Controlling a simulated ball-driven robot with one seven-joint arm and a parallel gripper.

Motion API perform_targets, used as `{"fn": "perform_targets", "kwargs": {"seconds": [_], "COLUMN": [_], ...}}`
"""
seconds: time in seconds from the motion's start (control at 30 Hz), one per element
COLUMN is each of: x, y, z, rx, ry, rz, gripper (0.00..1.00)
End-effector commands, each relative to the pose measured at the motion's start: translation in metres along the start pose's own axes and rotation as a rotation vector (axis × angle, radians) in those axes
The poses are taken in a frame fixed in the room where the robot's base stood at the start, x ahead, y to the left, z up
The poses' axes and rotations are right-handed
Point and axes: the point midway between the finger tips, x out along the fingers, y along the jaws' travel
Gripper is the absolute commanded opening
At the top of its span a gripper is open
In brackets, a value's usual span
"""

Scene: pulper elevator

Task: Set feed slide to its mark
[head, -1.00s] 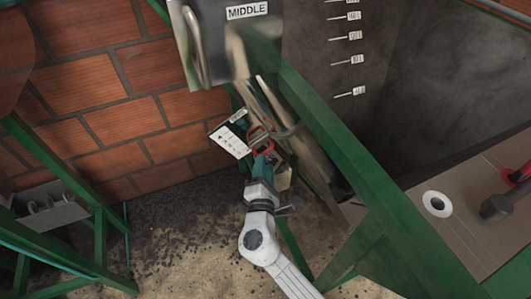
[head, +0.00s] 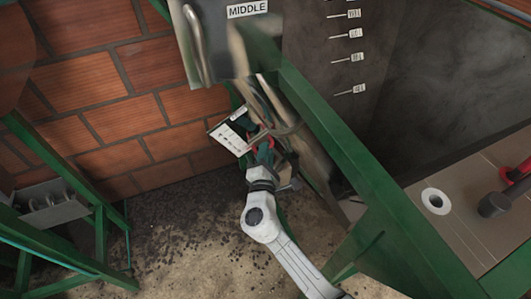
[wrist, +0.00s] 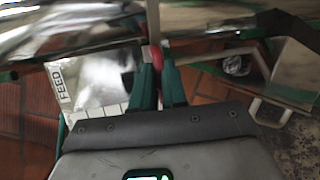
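The feed slide's red handle (head: 268,140) is low beside the green frame in the head view. It also shows in the wrist view (wrist: 157,57), between my fingertips. A white scale plate (head: 229,138) stands just left of it; in the wrist view the plate (wrist: 92,82) reads FEED and is partly washed out by glare. My gripper (wrist: 158,62) has its two green fingers close together, one on each side of the red handle. Whether they press on it cannot be told. The slide's pointer and mark cannot be made out.
A grey panel labelled MIDDLE (head: 247,10) and blurred metal bars hang just above my gripper. A green beam (head: 335,140) runs along the right. A brick wall (head: 95,75) is behind. A green stand (head: 85,250) is at left.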

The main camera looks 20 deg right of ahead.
Motion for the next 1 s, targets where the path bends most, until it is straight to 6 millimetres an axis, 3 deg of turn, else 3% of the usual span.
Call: {"fn": "perform_targets", "kwargs": {"seconds": [0.1, 0.57, 0.8, 1.0], "x": [0.0, 0.0, -0.005, -0.006], "y": [0.0, -0.001, 0.024, 0.026], "z": [0.0, 0.0, 0.002, 0.002], "rx": [0.0, 0.0, 0.001, -0.001], "ry": [0.0, 0.0, 0.002, 0.0], "rz": [-0.001, -0.001, 0.004, 0.002], "gripper": [0.0, 0.0, 0.0, 0.0]}}
